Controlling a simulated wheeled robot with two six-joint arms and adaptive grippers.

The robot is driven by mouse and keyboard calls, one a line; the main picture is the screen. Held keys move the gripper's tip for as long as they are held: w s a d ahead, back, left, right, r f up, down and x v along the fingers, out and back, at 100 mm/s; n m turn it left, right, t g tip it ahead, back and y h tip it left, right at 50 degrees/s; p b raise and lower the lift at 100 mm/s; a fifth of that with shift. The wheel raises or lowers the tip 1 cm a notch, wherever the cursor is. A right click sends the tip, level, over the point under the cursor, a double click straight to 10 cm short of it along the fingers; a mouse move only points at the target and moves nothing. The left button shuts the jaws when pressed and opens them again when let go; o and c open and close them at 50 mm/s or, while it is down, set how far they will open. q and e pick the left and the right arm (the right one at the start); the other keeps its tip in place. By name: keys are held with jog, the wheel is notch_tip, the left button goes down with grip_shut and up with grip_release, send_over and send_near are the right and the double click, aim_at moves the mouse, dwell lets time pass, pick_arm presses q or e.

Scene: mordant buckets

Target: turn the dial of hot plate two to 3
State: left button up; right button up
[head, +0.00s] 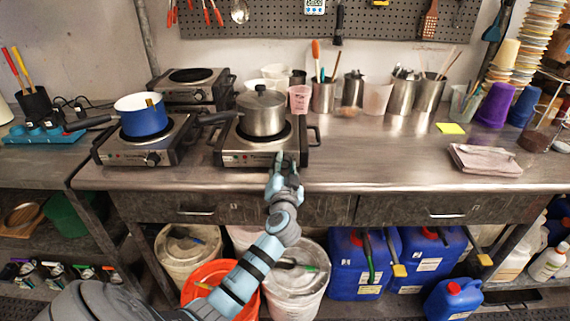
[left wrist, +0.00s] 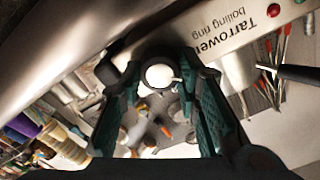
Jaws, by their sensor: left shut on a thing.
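The hot plate (head: 235,158) at the front right of the pair holds a lidded steel pot (head: 262,115). My left gripper (head: 284,163) is at the right part of its front panel and hides the dial there in the head view. In the left wrist view, the panel (left wrist: 225,30) reads "Tarrower boiling ring" upside down, with a red lamp (left wrist: 272,11). The round dial (left wrist: 159,75), with a pale face, sits between the green fingers of my left gripper (left wrist: 160,90), which is shut on it. I cannot read its setting. No hot plate number is legible. My right gripper is out of view.
Another hot plate (head: 105,153) with a blue pot (head: 142,117) stands to the left, its dial uncovered. A third, empty hot plate (head: 195,92) stands behind. Pot handles stick out leftward. The steel counter (head: 390,160) is clear to the right, up to a folded cloth (head: 484,159).

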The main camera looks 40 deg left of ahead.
pick_arm(q)
jog(key=m+p, duration=0.2)
jog(key=m, duration=0.4)
jog(key=shift+d, duration=0.1)
jog(key=m+p, duration=0.1)
jog(key=m, duration=0.3)
jog(key=shift+m, duration=0.3)
jog(key=shift+f+m+p, duration=0.1)
jog(key=shift+m+p, duration=0.45)
jog(key=shift+m, duration=0.55)
jog(key=o, duration=1.2)
jog(key=shift+c, duration=0.2)
